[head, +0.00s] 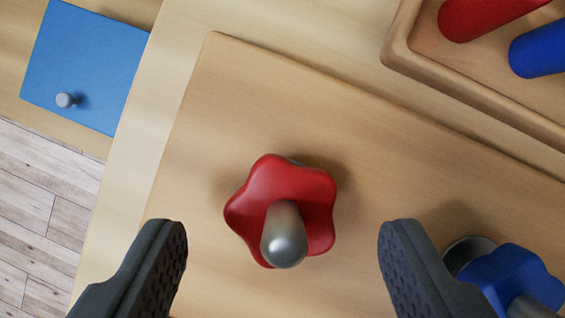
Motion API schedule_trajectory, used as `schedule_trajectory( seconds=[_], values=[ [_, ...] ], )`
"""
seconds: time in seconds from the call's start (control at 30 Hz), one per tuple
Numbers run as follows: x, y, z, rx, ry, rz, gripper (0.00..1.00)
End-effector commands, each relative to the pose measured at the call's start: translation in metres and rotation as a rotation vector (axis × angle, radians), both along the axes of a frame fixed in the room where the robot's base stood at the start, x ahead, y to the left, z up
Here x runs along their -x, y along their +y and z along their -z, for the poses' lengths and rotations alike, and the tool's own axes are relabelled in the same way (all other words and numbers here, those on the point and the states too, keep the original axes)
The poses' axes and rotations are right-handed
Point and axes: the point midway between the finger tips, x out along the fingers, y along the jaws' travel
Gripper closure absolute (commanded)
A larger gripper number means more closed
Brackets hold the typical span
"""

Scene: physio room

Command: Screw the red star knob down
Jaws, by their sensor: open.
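The red star knob (262,192) is near the middle of the head view, on a metal stud (284,243) whose rounded grey end sticks up through it. It sits above a wooden board (225,95), with its shadow on the wood behind it. I cannot tell how far it stands off the board. My gripper (281,248) is open, with one dark ribbed finger to the left of the knob and one to the right. Both fingers are apart from the knob, with a gap on each side.
A blue star knob (523,275) on another stud is at the lower right, close to my right finger. A wooden tray (465,95) at the upper right holds a red and a blue cylinder. A blue panel (85,60) with a grey peg is at the upper left. Plank floor shows at the left.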

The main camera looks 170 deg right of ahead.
Motion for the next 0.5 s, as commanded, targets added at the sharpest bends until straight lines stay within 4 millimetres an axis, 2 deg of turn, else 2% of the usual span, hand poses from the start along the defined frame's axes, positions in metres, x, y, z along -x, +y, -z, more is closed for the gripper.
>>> schedule_trajectory(
  seconds=[0.1, 0.2, 0.47, 0.5],
  values=[
    [-0.006, 0.001, 0.015, -0.001, 0.0, 0.0, 0.41],
    [-0.009, 0.001, 0.021, 0.0, -0.001, 0.0, 0.41],
    [-0.01, 0.001, 0.022, 0.001, -0.002, 0.0, 0.41],
    [-0.01, 0.001, 0.022, 0.001, -0.002, -0.001, 0.44]
  ],
)
